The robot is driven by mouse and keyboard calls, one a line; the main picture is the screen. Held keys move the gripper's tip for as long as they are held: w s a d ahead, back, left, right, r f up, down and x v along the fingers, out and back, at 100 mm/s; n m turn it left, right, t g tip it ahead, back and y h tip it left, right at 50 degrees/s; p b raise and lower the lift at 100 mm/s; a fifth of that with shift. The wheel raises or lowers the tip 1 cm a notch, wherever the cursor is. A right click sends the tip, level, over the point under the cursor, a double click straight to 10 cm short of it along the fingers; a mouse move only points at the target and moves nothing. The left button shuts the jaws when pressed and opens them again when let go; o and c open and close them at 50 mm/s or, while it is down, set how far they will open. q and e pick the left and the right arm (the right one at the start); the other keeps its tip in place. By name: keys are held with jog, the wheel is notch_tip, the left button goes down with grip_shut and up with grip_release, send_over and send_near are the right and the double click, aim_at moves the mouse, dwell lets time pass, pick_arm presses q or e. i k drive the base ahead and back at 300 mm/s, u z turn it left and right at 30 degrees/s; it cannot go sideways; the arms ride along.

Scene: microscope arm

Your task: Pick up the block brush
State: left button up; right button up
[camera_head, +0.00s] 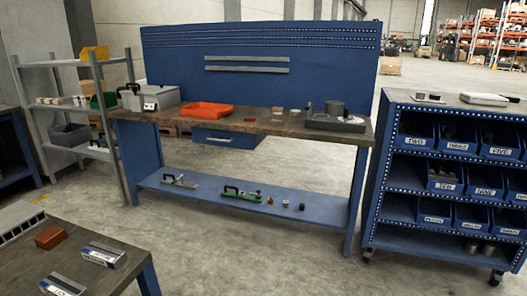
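No thing in view can be told for certain as the block brush. A reddish-brown block (50,237) lies on the table at the front left; I cannot make out any bristles on it. On the low shelf of the blue workbench are a grey tool with a dark handle (179,181) and a green tool with a dark handle (241,194). Several small items are on the workbench top, too small to tell apart. Neither of my grippers shows in the head view.
The blue workbench (205,172) stands ahead across open concrete floor (240,250). A red tray (206,110) and a grey case (150,97) sit on its top. A blue bin rack (395,208) stands right; metal shelving (105,115) stands left. Two small boxes (102,254) lie on the near table.

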aim_at(276, 110)
jog(key=z, duration=0.1)
jog(key=i, duration=2)
jog(key=z, duration=0.05)
